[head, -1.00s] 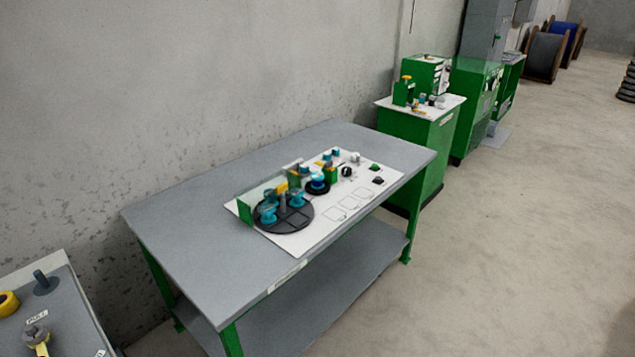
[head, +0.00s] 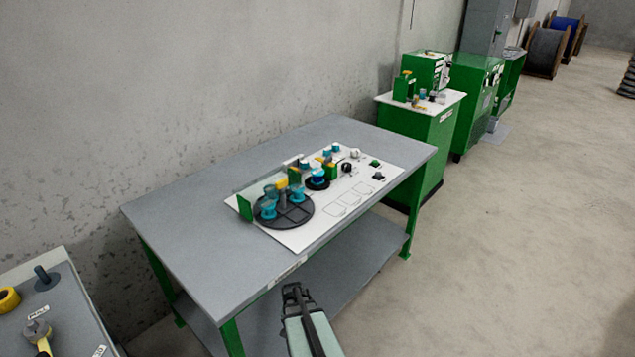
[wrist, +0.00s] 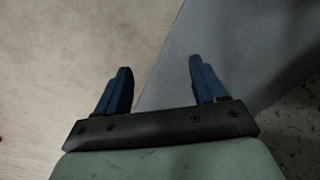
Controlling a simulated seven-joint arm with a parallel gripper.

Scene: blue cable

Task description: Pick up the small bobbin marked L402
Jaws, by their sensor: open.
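Several small teal bobbins stand on the white board on the grey table. Some are on the round dark turntable (head: 296,216), among them a front bobbin (head: 267,209) and a right-hand bobbin (head: 297,194). Another teal bobbin (head: 318,176) sits on a smaller black disc behind. No L402 marking is legible, so I cannot tell which one bears it. My gripper (head: 292,289) is in front of the table's near edge, low in the head view and well apart from the bobbins. In the wrist view its two blue fingers (wrist: 160,82) are spread and empty.
The grey table (head: 190,215) has clear room left of the white board (head: 300,238). A green upright plate (head: 245,208) stands beside the turntable. A second bench (head: 25,330) is at lower left. Green cabinets (head: 420,140) stand behind.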

